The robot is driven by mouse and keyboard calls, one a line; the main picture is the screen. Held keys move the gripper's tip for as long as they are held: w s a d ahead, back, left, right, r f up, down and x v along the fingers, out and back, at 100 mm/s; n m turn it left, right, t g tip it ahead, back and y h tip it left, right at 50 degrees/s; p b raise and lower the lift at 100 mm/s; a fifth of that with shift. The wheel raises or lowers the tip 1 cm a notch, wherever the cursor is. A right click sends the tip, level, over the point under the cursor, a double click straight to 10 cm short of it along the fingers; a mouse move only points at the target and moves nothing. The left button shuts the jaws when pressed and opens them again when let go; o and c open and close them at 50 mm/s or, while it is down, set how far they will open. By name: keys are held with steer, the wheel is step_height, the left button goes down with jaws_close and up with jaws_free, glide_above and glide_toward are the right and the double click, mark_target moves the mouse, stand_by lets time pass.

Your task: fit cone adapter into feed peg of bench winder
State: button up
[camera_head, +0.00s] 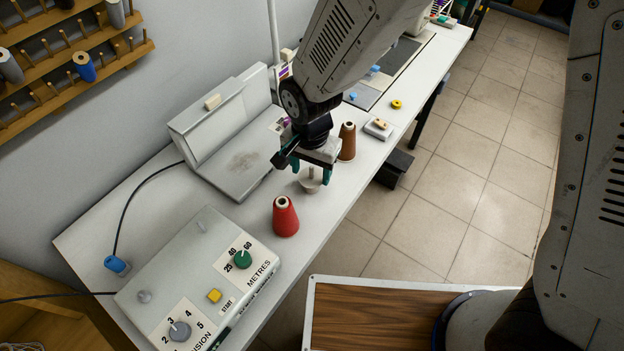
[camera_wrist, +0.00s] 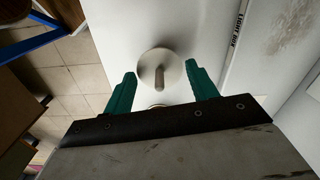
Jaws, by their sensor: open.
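A pale round disc with an upright stem, which looks like the cone adapter (camera_head: 311,184), stands on the bench beside the light box. My gripper (camera_head: 313,172) is above it, open, with its green fingers on either side of the stem. In the wrist view the disc (camera_wrist: 148,66) lies between the open fingertips of my gripper (camera_wrist: 160,70), with clear gaps on both sides. The bench winder (camera_head: 190,262) sits at the near end of the bench, with dials and a yellow button.
A red cone (camera_head: 286,218) stands between the disc and the winder. A brown cone (camera_head: 347,142) stands just behind my gripper. The light box (camera_head: 225,140) is left of it. A yellow ring (camera_head: 396,104) and a small pale box (camera_head: 379,128) lie farther back.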

mark_target(312, 177)
step_height(312, 177, down, 4)
steer(key=shift+w+r, duration=0.1)
steer(key=shift+r, duration=0.15)
steer(key=c, duration=0.6)
